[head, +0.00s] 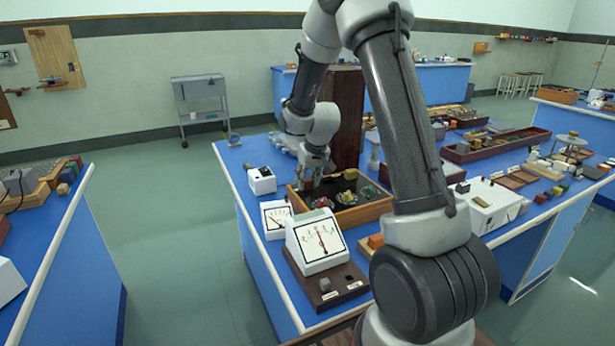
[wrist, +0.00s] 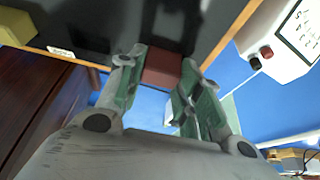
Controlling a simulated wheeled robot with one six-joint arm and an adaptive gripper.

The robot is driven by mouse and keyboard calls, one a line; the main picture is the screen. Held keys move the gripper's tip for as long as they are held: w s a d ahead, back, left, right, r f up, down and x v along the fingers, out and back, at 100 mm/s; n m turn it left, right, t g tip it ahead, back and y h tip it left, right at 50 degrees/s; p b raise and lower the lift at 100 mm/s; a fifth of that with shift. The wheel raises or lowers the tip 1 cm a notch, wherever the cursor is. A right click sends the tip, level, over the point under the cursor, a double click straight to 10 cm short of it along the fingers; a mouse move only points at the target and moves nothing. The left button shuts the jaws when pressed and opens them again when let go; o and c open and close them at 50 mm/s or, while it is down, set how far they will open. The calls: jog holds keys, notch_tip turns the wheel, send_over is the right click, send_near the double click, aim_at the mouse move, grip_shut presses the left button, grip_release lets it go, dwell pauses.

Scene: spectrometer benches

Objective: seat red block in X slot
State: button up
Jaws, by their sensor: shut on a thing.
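My gripper (head: 314,172) is over the left part of a wooden-rimmed tray (head: 366,213) with a dark floor. In the wrist view its green-padded fingers (wrist: 163,62) are closed on the sides of a dull red block (wrist: 163,68). The block is in front of the dark tray floor and near its wooden rim (wrist: 236,32); I cannot tell whether it touches the floor. A white meter (head: 319,240) stands on a dark base (head: 300,284) in front of the tray. This base carries a grey block (head: 325,285), a dark opening (head: 348,280) and small labels that I cannot read. I cannot identify the X slot.
Small red, yellow and green parts lie in the tray. A smaller meter (head: 276,219) and a white box (head: 262,180) stand left of it. A tall dark wooden block (head: 343,115) rises behind. A white instrument (head: 487,204) is to the right. My arm hides part of the bench.

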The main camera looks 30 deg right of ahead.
jog(key=o, duration=1)
jog(key=shift+o, duration=0.2)
jog(key=v, duration=1.2)
